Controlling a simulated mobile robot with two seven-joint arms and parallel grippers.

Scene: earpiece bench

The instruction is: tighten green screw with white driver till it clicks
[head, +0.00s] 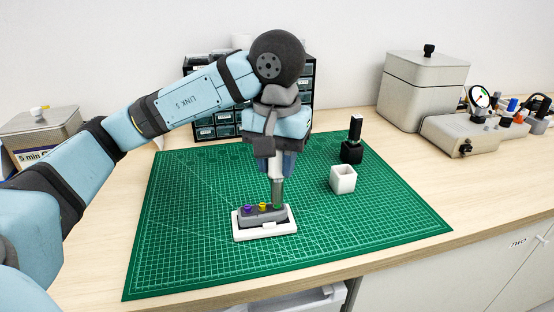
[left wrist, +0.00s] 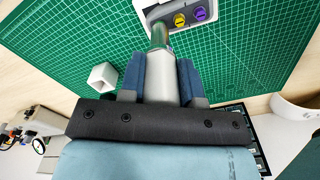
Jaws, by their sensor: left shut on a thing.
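My left gripper (head: 279,163) is shut on the white driver, which points straight down. In the left wrist view the driver's white handle (left wrist: 160,78) sits between the two blue fingers (left wrist: 160,82). Its metal shaft (head: 277,191) reaches down to the green screw (head: 277,206) at the right end of the grey earpiece (head: 262,216). The tip appears to be on that screw, and mostly hides it in the left wrist view. A yellow screw (head: 263,206) and a purple screw (head: 247,209) are beside it. The earpiece lies in a white tray (head: 266,236). My right gripper is not in view.
An empty white holder (head: 343,179) and a black holder (head: 351,153) with a black-handled tool stand on the green mat (head: 360,230), to the right. A drawer cabinet (head: 217,125) stands behind. Grey equipment (head: 425,90) fills the back right. The mat's front right is clear.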

